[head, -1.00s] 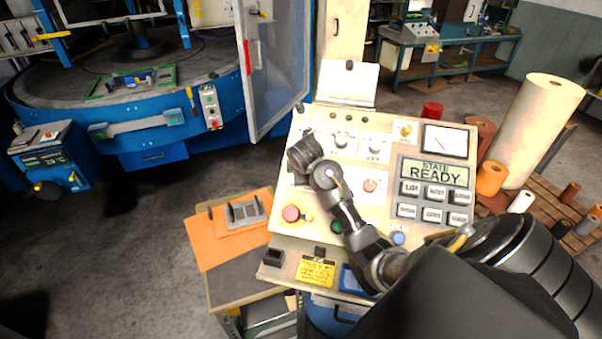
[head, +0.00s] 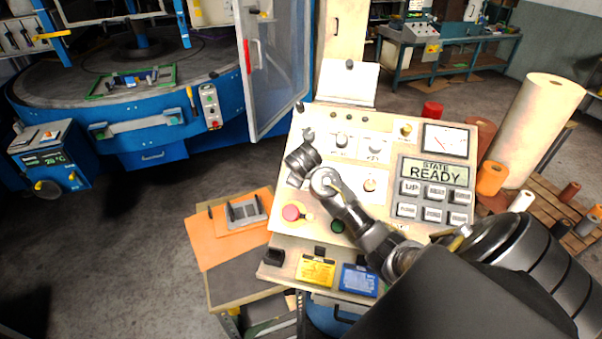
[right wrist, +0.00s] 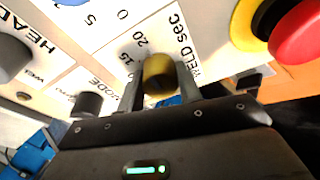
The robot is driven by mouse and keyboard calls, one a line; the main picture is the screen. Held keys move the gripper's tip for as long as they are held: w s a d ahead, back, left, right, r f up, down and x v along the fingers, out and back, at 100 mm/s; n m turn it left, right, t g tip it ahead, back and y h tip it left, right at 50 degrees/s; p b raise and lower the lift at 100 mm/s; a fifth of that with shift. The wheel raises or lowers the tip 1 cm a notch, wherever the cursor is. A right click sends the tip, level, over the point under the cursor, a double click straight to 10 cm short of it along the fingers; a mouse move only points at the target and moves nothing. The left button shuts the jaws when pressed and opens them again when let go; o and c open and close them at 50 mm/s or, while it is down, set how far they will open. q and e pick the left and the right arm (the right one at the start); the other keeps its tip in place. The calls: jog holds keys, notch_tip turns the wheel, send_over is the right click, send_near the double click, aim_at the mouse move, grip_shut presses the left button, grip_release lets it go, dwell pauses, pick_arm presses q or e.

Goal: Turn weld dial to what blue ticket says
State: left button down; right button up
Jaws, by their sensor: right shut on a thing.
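The weld dial (right wrist: 158,75), a dark yellowish knob, shows in the right wrist view beside the "WELD SEC" label, with 15 and 20 printed near it. My right gripper (right wrist: 160,88) is shut on this dial, with a finger on either side of it. I cannot read where the dial points. In the head view my right gripper (head: 297,175) is at the panel's left side and hides the dial. The blue ticket (head: 360,280) lies at the panel's lower front edge, its writing too small to read. My left gripper is out of view.
A yellow ticket (head: 316,270) lies left of the blue one. A red button (head: 292,212) and a green button (head: 338,226) sit close below my right gripper. The screen (head: 436,171) reads "STATE READY". Other knobs (head: 342,141) are above the gripper.

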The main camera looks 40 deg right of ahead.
dwell(0.3)
jog(key=o, duration=1)
jog(key=shift+r, duration=0.1)
jog(key=v, duration=0.7)
jog(key=shift+s, duration=0.2)
jog(key=shift+a+r, duration=0.15)
